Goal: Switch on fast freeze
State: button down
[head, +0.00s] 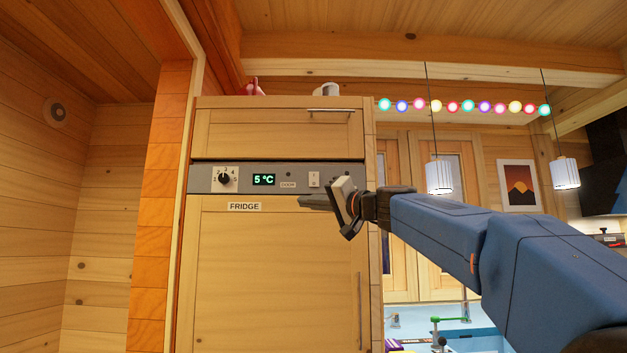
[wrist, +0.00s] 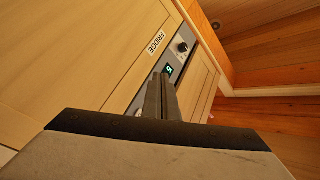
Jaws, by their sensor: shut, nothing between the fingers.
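The fridge's grey control panel (head: 266,178) runs across a wooden cabinet front, above a FRIDGE label (head: 244,206). It carries a round black dial (head: 224,178), a green display (head: 264,180) reading 5 °C, a small DOOR label and a small pale switch (head: 314,179) at its right. My gripper (head: 302,201) is shut and empty, its tips just below the panel's right half, near the switch. I cannot tell if it touches the front.
A drawer front (head: 280,134) with a bar handle is above the panel, and a tall door (head: 275,280) with a vertical handle (head: 360,310) below. A wooden wall (head: 100,200) stands left. Pendant lamps (head: 439,177) hang at right behind my arm.

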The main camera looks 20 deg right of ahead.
aim_at(318, 178)
jog(key=w+d+r+t, duration=0.1)
jog(key=d+r+t, duration=0.1)
jog(key=r, duration=0.6)
jog(key=shift+w+d+m, duration=0.3)
jog(key=shift+w+d, duration=0.1)
jog(key=shift+d, duration=0.45)
jog(key=shift+w+d+r, duration=0.2)
jog(key=shift+w+d, duration=0.3)
jog(key=shift+w, duration=0.85)
jog(key=shift+w+d+r, duration=0.2)
jog(key=shift+w+d, duration=0.3)
jog(key=shift+w, duration=0.9)
jog(key=shift+w+d+r, duration=0.2)
jog(key=shift+w+d, duration=0.3)
jog(key=shift+w, duration=0.85)
jog(key=shift+w+d, duration=0.15)
jog(key=shift+w, duration=0.2)
jog(key=shift+w+r, duration=0.1)
jog(key=shift+w, duration=0.1)
jog(key=shift+s, duration=0.1)
jog(key=shift+s, duration=0.45)
